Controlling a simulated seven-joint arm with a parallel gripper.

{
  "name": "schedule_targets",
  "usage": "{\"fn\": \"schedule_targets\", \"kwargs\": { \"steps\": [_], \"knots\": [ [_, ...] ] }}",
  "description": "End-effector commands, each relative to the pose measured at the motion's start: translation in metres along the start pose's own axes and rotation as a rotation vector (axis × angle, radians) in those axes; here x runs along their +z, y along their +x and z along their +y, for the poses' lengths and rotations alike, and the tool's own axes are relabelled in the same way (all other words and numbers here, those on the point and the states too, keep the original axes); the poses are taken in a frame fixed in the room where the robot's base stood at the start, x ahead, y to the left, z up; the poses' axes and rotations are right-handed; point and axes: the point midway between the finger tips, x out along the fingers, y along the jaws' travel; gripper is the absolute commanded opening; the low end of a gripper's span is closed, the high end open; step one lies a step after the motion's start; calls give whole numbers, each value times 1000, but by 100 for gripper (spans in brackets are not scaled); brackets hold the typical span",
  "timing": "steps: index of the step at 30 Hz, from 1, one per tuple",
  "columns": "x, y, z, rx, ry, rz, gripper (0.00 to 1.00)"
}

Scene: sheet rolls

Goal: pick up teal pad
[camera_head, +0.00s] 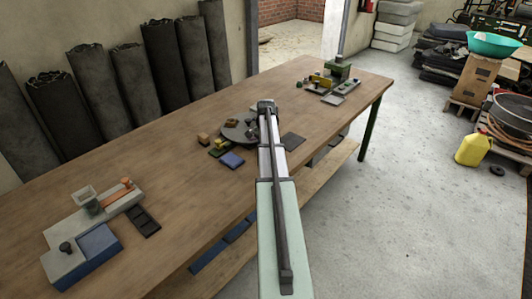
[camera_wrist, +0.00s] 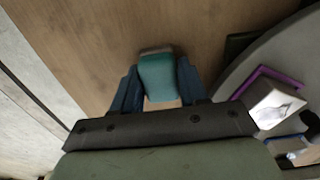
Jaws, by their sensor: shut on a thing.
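The teal pad (camera_wrist: 157,76) is in the upper middle of the wrist view, a small rounded block with a paler end towards me. My gripper (camera_wrist: 160,88) has a blue finger on either side of it and is shut on it. Brown tabletop lies behind the pad; I cannot tell whether the pad touches it. In the head view my arm covers the spot, and neither the pad nor the fingertips can be made out there.
A dark round plate (camera_head: 237,132) with small things on it is left of my arm; its grey rim (camera_wrist: 243,70) is right of the pad. A blue block (camera_head: 232,160) and a dark flat pad (camera_head: 292,141) lie nearby. Bare wooden table (camera_head: 165,160) extends left.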

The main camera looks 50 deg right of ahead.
Motion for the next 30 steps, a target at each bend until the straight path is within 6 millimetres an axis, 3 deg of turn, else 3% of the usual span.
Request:
{"fn": "schedule_targets", "kwargs": {
  "steps": [8,17,30],
  "knots": [
    [0,0,0,0,0,0,12],
    [0,-4,0,-1,0,0,12],
    [0,-70,0,-1,0,1,12]
  ]
}}
